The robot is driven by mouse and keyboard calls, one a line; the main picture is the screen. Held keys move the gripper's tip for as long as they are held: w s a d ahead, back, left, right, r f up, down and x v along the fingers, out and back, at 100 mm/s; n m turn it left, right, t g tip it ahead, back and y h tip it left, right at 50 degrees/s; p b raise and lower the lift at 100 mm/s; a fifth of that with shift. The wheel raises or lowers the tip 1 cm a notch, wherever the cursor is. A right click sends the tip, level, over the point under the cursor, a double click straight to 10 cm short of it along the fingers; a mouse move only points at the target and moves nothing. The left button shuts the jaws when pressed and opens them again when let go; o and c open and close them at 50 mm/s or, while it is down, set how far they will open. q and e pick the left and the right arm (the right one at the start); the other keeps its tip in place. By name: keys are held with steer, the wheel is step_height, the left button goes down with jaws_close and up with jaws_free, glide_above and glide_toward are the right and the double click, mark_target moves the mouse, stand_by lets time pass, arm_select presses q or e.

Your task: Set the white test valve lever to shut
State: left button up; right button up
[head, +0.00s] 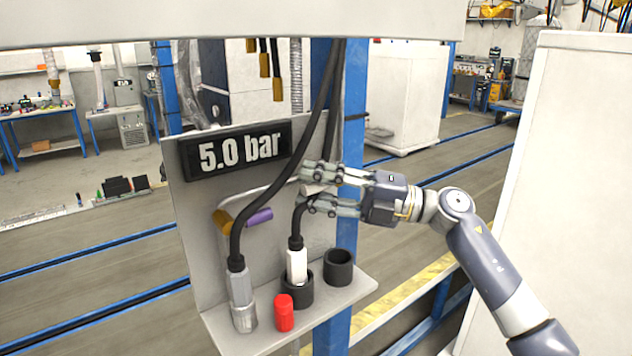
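My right gripper (312,188) reaches in from the right. One finger lies above the handle and one below, and both appear to touch it. A black display (238,150) on the panel reads 5.0 bar. My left gripper is not in view.
A second valve has a purple handle (259,216). A grey connector (241,300), a white connector (297,266), a red cap (284,312) and an empty black socket (338,267) are on the shelf (351,291). Black hoses hang in front of the panel.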

steer(key=shift+c, duration=0.3)
jaws_close()
